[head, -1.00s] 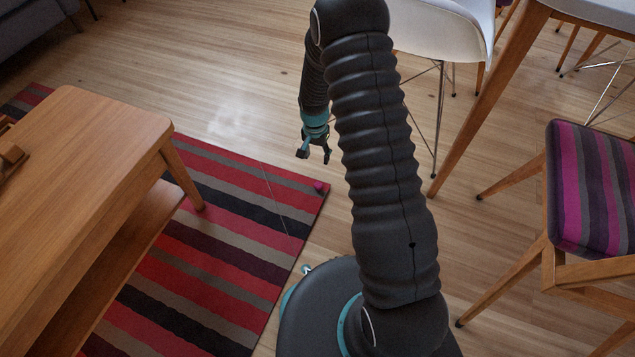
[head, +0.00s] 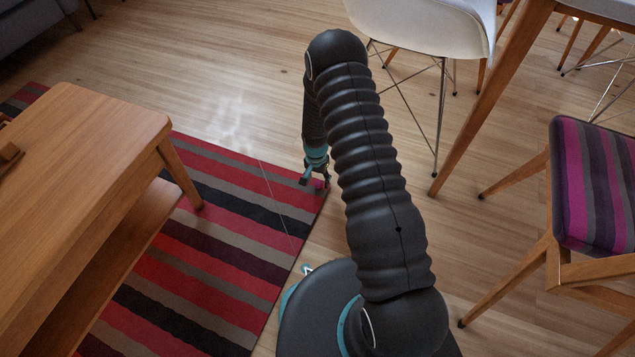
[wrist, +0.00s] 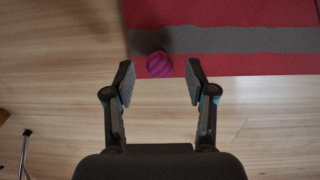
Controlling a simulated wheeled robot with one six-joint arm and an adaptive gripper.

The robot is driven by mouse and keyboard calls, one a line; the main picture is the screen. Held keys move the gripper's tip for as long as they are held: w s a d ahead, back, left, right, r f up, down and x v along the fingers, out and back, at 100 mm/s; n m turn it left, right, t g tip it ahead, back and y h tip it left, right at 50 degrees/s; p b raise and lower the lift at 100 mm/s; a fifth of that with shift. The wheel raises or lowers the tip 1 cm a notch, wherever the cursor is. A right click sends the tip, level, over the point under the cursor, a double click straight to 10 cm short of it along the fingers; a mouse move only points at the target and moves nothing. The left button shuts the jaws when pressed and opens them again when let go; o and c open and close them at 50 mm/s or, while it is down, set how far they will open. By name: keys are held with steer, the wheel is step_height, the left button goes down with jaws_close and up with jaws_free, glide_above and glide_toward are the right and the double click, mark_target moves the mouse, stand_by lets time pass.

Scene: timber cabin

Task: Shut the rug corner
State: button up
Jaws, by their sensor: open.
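The striped rug (head: 225,255) lies on the wooden floor, in red, grey and black. A thin straight line crosses the stripes near its right corner and marks off the rug corner (head: 292,190). The corner looks nearly flat; I cannot tell whether it is slightly raised. In the wrist view a round purple striped knob (wrist: 159,64) sits on the rug corner (wrist: 225,64) near its tip. My gripper (head: 316,183) is open over the corner and hides most of the knob in the head view. In the wrist view the knob lies between the spread fingers (wrist: 160,82), not visibly touched.
A wooden coffee table (head: 95,165) stands on the rug to the left. A white chair (head: 425,25) with thin metal legs and a chair with a purple striped seat (head: 597,185) are on the right. Bare floor (head: 245,85) lies behind the rug.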

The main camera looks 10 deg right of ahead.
steer(key=shift+f, duration=0.6)
